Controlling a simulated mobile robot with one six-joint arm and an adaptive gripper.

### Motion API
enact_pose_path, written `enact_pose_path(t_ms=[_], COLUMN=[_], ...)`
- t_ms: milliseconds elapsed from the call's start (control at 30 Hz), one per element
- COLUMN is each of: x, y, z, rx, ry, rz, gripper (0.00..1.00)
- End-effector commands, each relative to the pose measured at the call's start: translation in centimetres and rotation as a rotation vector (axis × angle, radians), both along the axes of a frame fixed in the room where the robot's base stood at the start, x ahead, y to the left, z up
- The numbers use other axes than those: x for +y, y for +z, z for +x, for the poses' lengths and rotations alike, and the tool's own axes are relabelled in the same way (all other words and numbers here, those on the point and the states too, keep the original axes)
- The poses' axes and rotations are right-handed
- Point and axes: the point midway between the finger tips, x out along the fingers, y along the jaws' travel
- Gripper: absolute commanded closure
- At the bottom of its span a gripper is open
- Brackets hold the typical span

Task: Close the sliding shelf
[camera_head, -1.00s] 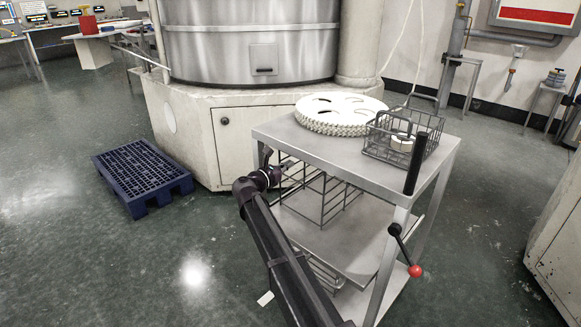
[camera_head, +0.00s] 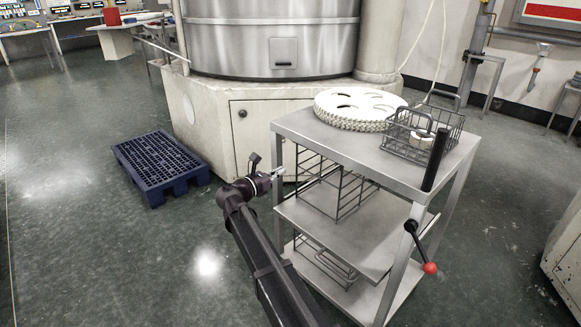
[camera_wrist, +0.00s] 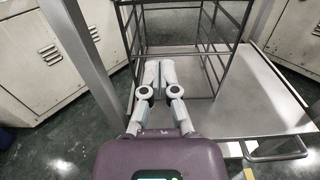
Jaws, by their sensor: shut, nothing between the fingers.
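The sliding shelf (camera_head: 335,238) is the grey middle plate of a metal cart. Its right side reaches out past the cart's legs. In the wrist view the shelf (camera_wrist: 262,95) extends to the right, with a bar handle (camera_wrist: 278,152) at its near right edge. A dark wire rack (camera_head: 345,188) stands on it. My gripper (camera_head: 279,173) is beside the cart's left leg, at about rack height. In the wrist view its fingertips (camera_wrist: 160,68) are together and empty, in front of the rack's lower wires. I cannot tell whether they touch anything.
The cart top (camera_head: 350,150) bears a white slotted disc (camera_head: 360,106) and a wire basket (camera_head: 423,135). A red-knobbed lever (camera_head: 430,268) sticks out at the right. A large machine (camera_head: 245,130) stands behind. A blue pallet (camera_head: 160,165) lies left; floor between is open.

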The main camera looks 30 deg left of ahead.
Motion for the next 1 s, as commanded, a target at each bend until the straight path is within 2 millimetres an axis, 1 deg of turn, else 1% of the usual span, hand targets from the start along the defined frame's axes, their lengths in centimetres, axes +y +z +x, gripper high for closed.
enact_pose_path(t_ms=[33,100,200,567,600,667,700,767,800,867,1000], x=[0.2,0.4,0.6,0.6,0.6,0.6,0.5,0.3,0.1,-0.4,-2.4], y=[0.0,0.0,0.0,0.0,0.0,0.0,0.0,-0.1,-0.2,-0.4,-1.5], z=[-0.7,-1.3,-1.8,-2.1,-2.1,-2.1,-2.0,-1.9,-1.8,-1.6,-0.6], rx=[0.0,0.0,0.0,0.0,0.0,0.001,0.002,0.008,0.014,0.027,0.084], ry=[0.001,0.001,0.0,-0.002,-0.002,-0.002,-0.003,-0.004,-0.006,-0.01,-0.03], rz=[0.0,0.0,0.0,0.0,0.0,0.001,0.003,0.012,0.021,0.042,0.132], gripper=[1.0,1.0,1.0,1.0,0.97,0.79,0.67,0.49,0.46,0.46,0.46])
